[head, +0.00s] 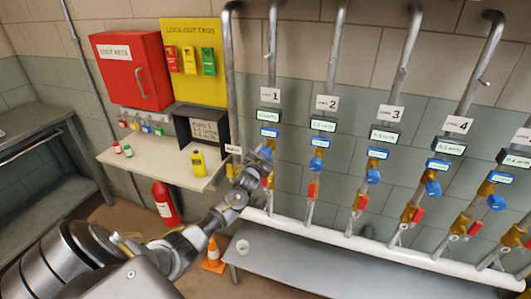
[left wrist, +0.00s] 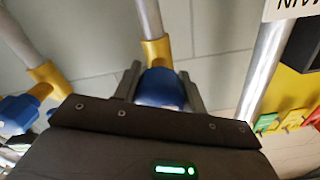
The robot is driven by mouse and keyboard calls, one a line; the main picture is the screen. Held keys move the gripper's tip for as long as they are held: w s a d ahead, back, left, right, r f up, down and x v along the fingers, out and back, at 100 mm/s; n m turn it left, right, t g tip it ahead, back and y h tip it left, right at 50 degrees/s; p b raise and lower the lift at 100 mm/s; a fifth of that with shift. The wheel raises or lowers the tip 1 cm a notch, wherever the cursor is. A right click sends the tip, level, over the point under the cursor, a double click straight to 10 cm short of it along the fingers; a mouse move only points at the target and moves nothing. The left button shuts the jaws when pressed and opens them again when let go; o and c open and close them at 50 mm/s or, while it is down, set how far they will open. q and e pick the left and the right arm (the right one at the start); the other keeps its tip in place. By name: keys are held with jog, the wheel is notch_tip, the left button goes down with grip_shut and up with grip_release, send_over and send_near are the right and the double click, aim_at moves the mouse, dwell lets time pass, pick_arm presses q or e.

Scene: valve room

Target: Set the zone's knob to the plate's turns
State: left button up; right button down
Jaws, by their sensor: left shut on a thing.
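My left gripper (head: 264,156) reaches the pipe under the number 1 sign (head: 270,95). In the left wrist view, its two fingers (left wrist: 161,88) stand either side of a blue knob (left wrist: 160,90) below a yellow fitting and are shut on it. Similar blue knobs sit on pipe 2 (head: 316,164), pipe 3 (head: 373,176) and pipe 4 (head: 433,188). Small display plates hang above, such as pipe 1's (head: 269,115); their text is too small to read surely. My right gripper is not in view.
A dark-framed board (head: 207,129) with blurred writing stands on the white shelf (head: 150,157), near a yellow device (head: 198,162). Red levers, such as pipe 2's (head: 313,190), sit below the knobs. A grey bench (head: 330,265) runs beneath. An orange cone (head: 213,256) stands on the floor.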

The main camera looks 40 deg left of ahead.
pick_arm(q)
jog(key=shift+m, duration=1.5)
jog(key=o, duration=1)
jog(key=b+v, duration=0.1)
jog(key=v, duration=1)
jog(key=shift+w, duration=0.1)
